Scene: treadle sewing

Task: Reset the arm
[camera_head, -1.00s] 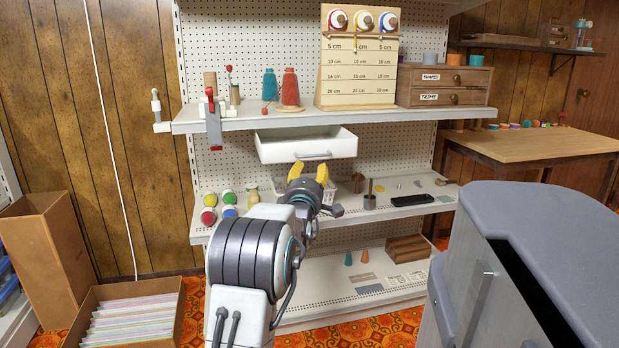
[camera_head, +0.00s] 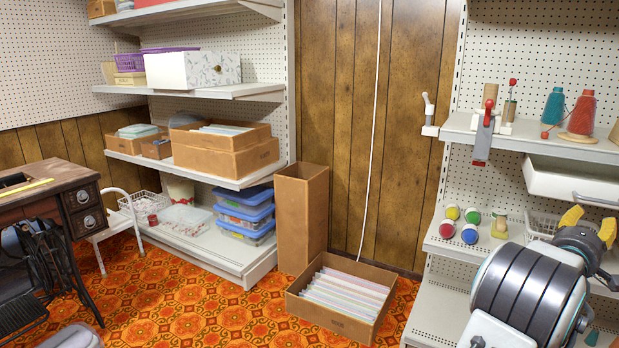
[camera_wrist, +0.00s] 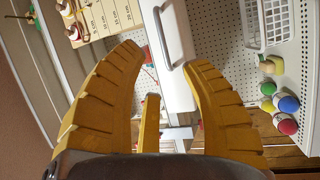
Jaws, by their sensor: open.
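My gripper (camera_head: 590,222) shows at the right edge of the head view, in front of the white shelf unit. Its yellow fingers are apart and nothing is between them. In the wrist view the open fingers (camera_wrist: 165,55) frame the white drawer (camera_wrist: 174,30) with its handle, which lies beyond the fingertips. The same drawer (camera_head: 565,178) hangs under the upper shelf in the head view, pulled out. Whether the fingertips touch the drawer handle cannot be told, but there appears to be a gap.
The shelf (camera_head: 545,142) holds a red-handled clamp (camera_head: 484,135) and teal and red spools. A box of files (camera_head: 342,300) and a tall carton (camera_head: 301,215) stand on the floor.

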